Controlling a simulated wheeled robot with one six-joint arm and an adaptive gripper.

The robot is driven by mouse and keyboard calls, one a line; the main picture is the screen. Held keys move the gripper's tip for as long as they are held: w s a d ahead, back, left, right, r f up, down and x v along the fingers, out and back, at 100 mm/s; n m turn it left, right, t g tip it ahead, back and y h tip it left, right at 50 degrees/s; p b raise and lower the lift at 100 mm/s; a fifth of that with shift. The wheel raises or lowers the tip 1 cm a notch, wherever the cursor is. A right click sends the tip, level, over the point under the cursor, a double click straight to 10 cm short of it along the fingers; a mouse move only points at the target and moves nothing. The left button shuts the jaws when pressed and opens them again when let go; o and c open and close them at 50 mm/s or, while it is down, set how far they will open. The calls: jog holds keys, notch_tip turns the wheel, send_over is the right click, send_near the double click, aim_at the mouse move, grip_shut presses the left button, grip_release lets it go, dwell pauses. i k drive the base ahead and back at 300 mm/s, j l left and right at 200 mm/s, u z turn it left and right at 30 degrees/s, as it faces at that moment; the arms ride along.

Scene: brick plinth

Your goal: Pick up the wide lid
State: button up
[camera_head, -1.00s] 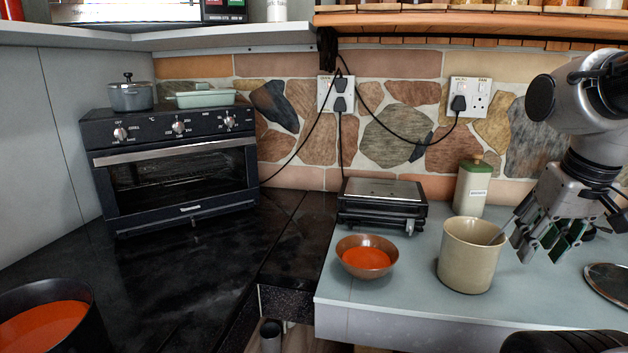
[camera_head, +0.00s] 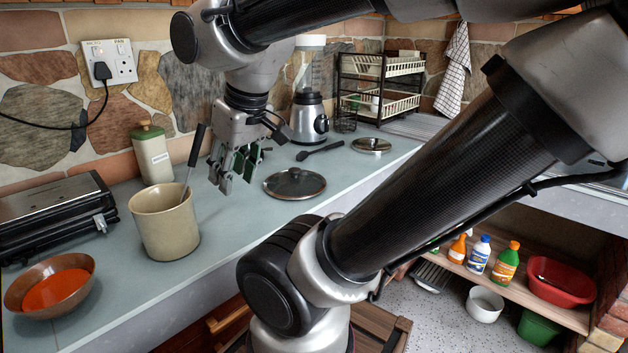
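Two round lids with knobs lie on the grey worktop. The nearer one, a dark glass lid with a metal rim (camera_head: 294,184), looks the wider. The smaller-looking lid (camera_head: 371,146) lies farther back. My gripper (camera_head: 236,182) hangs with its fingers pointing down, left of the nearer lid and apart from it. Its fingers are spread with nothing visible between them. Both lids show clear of my arm.
A beige crock (camera_head: 164,222) with a dark-handled utensil stands left of my gripper. A black spatula (camera_head: 320,150) lies behind the nearer lid. A blender (camera_head: 308,117) and a dish rack (camera_head: 382,85) stand behind. A copper bowl (camera_head: 50,285) is at front left.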

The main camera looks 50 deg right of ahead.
aim_at(294, 183)
jog(key=z, duration=1.25)
